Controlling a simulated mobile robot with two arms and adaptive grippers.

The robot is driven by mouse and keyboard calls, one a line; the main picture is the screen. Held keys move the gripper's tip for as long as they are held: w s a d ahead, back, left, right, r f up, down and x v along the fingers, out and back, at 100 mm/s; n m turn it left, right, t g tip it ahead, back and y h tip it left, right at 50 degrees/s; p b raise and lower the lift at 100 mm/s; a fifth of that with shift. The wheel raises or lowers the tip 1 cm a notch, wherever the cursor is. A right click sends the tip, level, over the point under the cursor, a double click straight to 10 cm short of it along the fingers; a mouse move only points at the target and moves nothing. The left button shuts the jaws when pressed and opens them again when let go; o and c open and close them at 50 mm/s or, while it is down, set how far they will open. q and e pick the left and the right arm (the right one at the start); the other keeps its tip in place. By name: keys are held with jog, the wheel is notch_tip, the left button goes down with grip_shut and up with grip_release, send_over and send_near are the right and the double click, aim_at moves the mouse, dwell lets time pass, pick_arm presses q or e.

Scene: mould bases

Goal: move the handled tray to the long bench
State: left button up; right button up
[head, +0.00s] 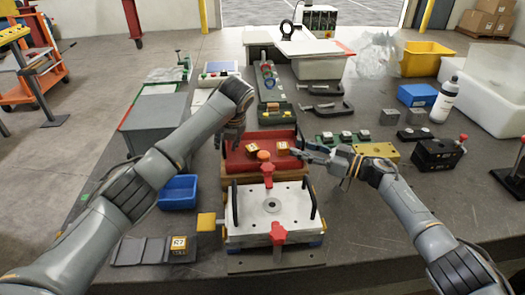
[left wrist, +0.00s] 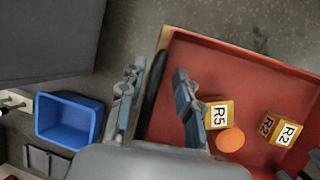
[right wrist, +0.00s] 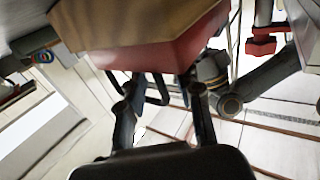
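The handled tray (head: 236,166) is red inside with a wooden rim and lies on the grey worktop. In the left wrist view the tray (left wrist: 245,80) has a dark handle on its left side. It holds two yellow blocks, R5 (left wrist: 219,113) and R2 (left wrist: 281,130). My left gripper (head: 232,138) is at the tray's left end, its open fingers (left wrist: 157,100) on either side of the wall and handle. My right gripper (head: 297,153) is at the right end; its open fingers (right wrist: 162,92) flank a dark handle. Neither grip is closed. I cannot tell which surface is the long bench.
A white mould base (head: 270,205) with red clamps stands directly in front of the tray. A blue bin (head: 178,192) is to the left, and a grey box (head: 157,122) behind it. Black and yellow blocks stand right.

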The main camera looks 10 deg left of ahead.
aim_at(304, 140)
pick_arm(q)
jog(key=shift+c, duration=0.4)
pick_arm(e)
jog(key=shift+c, duration=0.4)
pick_arm(q)
grip_shut()
pick_arm(e)
grip_shut()
pick_arm(q)
jog(key=shift+r, duration=0.2)
pick_arm(e)
jog(key=shift+r, duration=0.3)
